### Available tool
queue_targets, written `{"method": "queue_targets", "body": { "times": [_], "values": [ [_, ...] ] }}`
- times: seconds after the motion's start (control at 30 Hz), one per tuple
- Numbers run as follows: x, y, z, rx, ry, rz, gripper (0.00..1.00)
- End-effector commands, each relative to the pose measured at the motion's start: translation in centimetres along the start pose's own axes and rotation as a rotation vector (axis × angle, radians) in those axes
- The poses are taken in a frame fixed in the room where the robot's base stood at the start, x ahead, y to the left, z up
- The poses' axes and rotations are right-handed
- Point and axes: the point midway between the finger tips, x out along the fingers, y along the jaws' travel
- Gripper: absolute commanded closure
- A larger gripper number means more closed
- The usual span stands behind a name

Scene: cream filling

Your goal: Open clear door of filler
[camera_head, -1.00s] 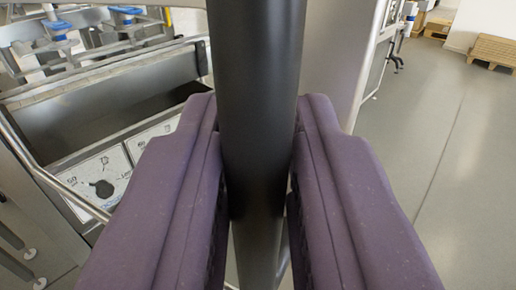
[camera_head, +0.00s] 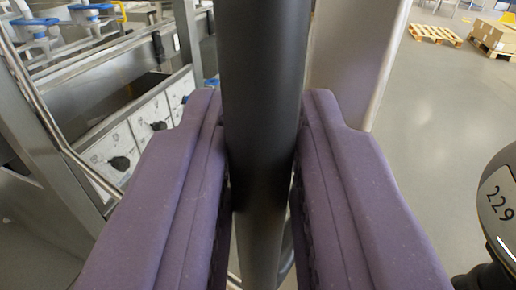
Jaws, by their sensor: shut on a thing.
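My gripper (camera_head: 262,150) fills the lower middle of the view, its two purple fingers on either side of a thick dark upright bar. It is shut on this bar, the black handle (camera_head: 262,70), which runs from the top edge down between the fingers. Below the fingers the bar continues as a grey metal tube. The filler (camera_head: 120,75) stands at the left, with a metal frame, a hopper-like trough and a white panel with dark knobs. A pale panel (camera_head: 350,60) stands upright just right of the handle. I cannot make out the clear door itself.
Wooden pallets (camera_head: 435,34) and a cardboard box (camera_head: 497,35) are at the back right. Grey floor (camera_head: 430,110) between them is clear.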

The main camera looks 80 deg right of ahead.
Motion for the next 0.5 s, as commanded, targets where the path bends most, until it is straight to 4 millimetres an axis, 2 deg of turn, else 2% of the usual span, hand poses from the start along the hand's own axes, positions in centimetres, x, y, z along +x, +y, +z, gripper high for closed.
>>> {"method": "queue_targets", "body": {
  "times": [0.47, 0.5],
  "values": [
    [-0.58, -0.02, 0.07, -0.002, -0.002, -0.009, 1.00],
    [-0.57, -0.03, 0.06, -0.001, -0.002, -0.009, 0.74]
  ]
}}
